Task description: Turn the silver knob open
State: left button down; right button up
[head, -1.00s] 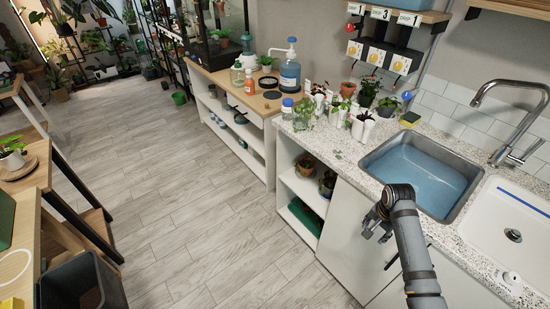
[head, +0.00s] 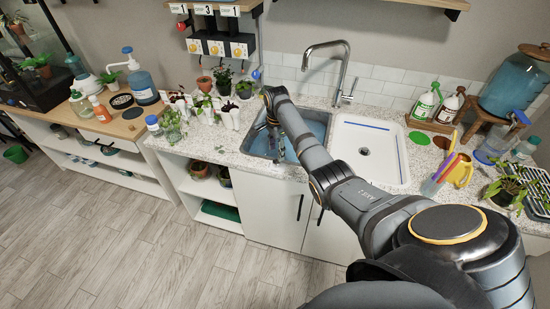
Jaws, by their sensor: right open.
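A silver tap (head: 343,70) rises behind the two sink basins, its spout curving to the left. A small silver handle (head: 351,91) sits at the right side of its base; its setting is too small to tell. My right gripper (head: 273,146) is open, pointing down over the metal basin (head: 254,143) that holds blue water. It is left of the tap and apart from it. My right arm hides part of this basin. My left gripper is out of view.
A white basin (head: 385,180) lies right of the metal one. Spray bottles (head: 424,103), a blue water dispenser (head: 518,83) and a yellow mug (head: 461,170) stand farther right. Small potted plants (head: 204,84) crowd the counter left of the sink.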

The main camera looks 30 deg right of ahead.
aim_at(276, 161)
notch_tip(276, 161, down, 5)
jog(key=shift+f, duration=0.15)
grip_shut()
dwell(0.4)
